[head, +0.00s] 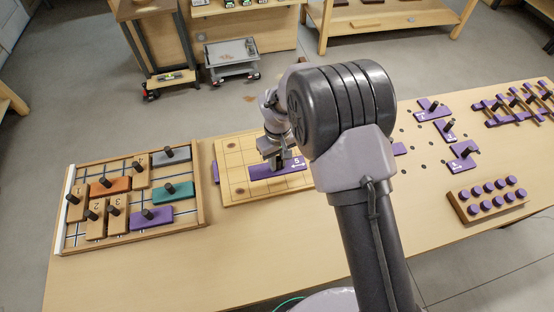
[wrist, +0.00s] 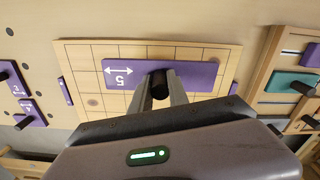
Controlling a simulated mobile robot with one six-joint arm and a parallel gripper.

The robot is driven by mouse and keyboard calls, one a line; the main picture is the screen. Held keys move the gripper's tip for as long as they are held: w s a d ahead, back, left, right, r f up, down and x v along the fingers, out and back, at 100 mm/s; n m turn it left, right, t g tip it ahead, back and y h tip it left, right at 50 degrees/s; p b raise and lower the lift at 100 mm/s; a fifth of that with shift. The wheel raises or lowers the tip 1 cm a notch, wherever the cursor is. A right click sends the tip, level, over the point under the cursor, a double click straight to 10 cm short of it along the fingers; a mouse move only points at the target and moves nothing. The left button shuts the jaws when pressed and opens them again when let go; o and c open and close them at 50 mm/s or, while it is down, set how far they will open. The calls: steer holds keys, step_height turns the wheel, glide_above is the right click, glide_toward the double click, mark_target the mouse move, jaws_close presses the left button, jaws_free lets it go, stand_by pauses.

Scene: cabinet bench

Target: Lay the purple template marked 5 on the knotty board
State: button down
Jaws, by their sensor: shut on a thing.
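The purple template marked 5 (head: 264,173) has a white double arrow and a dark knob. It also shows in the wrist view (wrist: 203,75). My gripper (head: 275,160) is shut on its knob, between the two fingers (wrist: 162,88) in the wrist view. The pale knotty board (head: 233,182), with grid lines and round brown knots, is directly under the template. It also shows in the wrist view (wrist: 88,52). The template lies over the board's middle, roughly along the grid lines. I cannot tell whether it touches the board. My arm hides the board's right part.
A framed tray (head: 200,213) with numbered wooden, orange, grey, teal and purple pieces stands at left. Purple templates (head: 432,110) lie at right, near a block of purple pegs (head: 490,198) and a rack (head: 515,103). The table front (head: 230,265) is bare.

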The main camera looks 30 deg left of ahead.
step_height(320, 180, down, 7)
steer(key=b, duration=0.5)
steer(key=shift+f, duration=0.1)
steer(key=shift+f+b, duration=0.25)
steer(key=shift+b, duration=0.35)
stand_by(0.9)
steer(key=shift+f, duration=0.15)
stand_by(0.4)
steer(key=shift+f+b, duration=0.5)
steer(key=shift+b, duration=0.1)
steer(key=shift+f, duration=0.2)
stand_by(0.6)
